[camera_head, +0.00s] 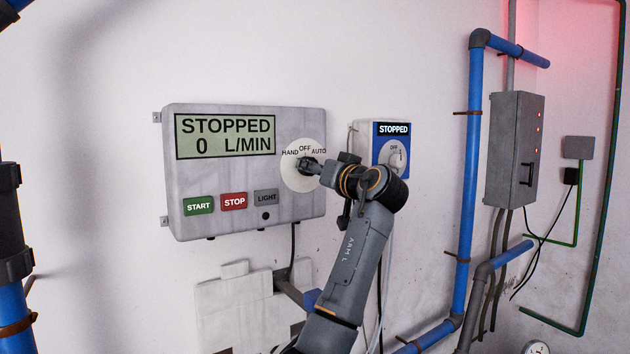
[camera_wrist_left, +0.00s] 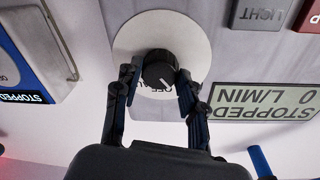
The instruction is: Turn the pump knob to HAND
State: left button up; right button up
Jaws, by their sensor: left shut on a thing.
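The pump knob (camera_wrist_left: 158,70) is black and round, on a pale disc marked HAND, OFF and AUTO; the disc (camera_head: 289,180) is at the right of the grey control panel (camera_head: 240,223). My left gripper (camera_head: 312,166) reaches in from the right and is shut on the knob. In the left wrist view its fingers (camera_wrist_left: 153,85) sit on both sides of the knob. That view is upside down: the knob's white mark points to its lower right, towards the HAND side. The fingers hide some lettering, so I cannot tell the exact setting. My right gripper is out of view.
The panel display (camera_head: 225,136) reads STOPPED, 0 L/MIN. START (camera_head: 198,205), STOP (camera_head: 233,201) and LIGHT (camera_head: 266,197) buttons sit below it. A blue switch box (camera_head: 379,151), also reading STOPPED, is close on the right. Blue pipes (camera_head: 468,200) and a grey cabinet (camera_head: 511,150) stand further right.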

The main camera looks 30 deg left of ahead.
pick_arm(q)
jog(key=shift+f+n+b, duration=0.1)
jog(key=shift+n+b, duration=0.45)
jog(key=shift+n, duration=0.75)
jog(key=o, duration=1.2)
jog(key=shift+c, duration=0.2)
jog(key=v, duration=1.2)
jog(key=shift+w, duration=0.15)
